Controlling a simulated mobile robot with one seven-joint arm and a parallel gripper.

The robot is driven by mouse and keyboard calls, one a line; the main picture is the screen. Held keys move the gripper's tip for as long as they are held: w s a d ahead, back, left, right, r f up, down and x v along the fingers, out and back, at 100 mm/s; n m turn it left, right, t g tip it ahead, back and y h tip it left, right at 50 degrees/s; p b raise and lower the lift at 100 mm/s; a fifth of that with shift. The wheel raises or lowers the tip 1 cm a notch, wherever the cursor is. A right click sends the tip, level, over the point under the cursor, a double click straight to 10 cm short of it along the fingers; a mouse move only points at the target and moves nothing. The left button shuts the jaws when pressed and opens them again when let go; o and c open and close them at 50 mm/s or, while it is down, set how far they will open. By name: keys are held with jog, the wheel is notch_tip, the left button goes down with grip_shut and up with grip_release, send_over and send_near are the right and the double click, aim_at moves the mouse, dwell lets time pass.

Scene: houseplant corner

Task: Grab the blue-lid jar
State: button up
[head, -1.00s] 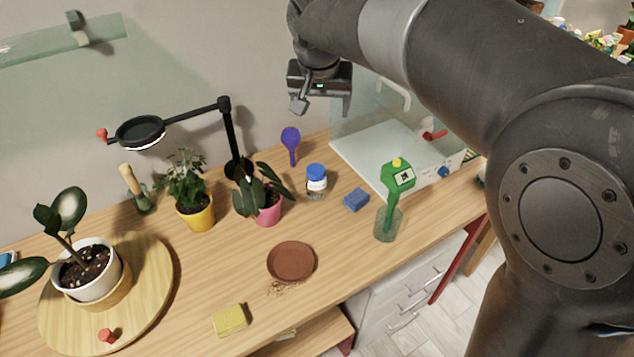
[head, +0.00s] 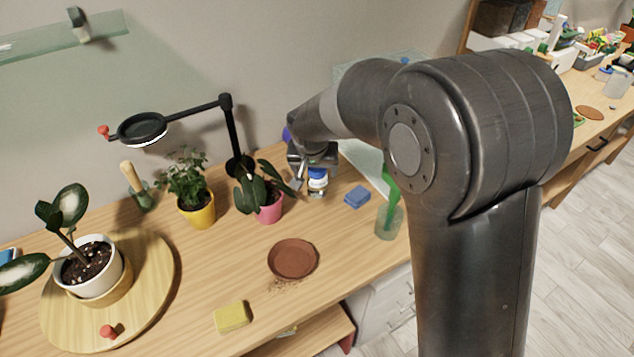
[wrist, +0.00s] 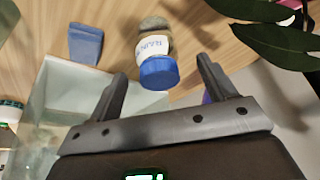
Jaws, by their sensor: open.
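The blue-lid jar (head: 317,183) stands on the wooden bench, a clear jar with a white label and a blue lid. My gripper (head: 312,172) is just above and behind it in the head view and hides part of the lid. In the wrist view the jar (wrist: 155,50) shows its blue lid toward me, between the lines of the two fingers and a little beyond their tips. My gripper (wrist: 163,80) is open there, with nothing held between the fingers.
A pink-potted plant (head: 268,208) stands close left of the jar; its dark leaves (wrist: 285,38) reach near. A terracotta saucer (head: 292,260) lies in front.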

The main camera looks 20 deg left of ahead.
jog(key=shift+x, duration=3.15)
jog(key=shift+d+r, duration=0.1)
jog(key=shift+d, duration=0.05)
jog(key=c, duration=1.2)
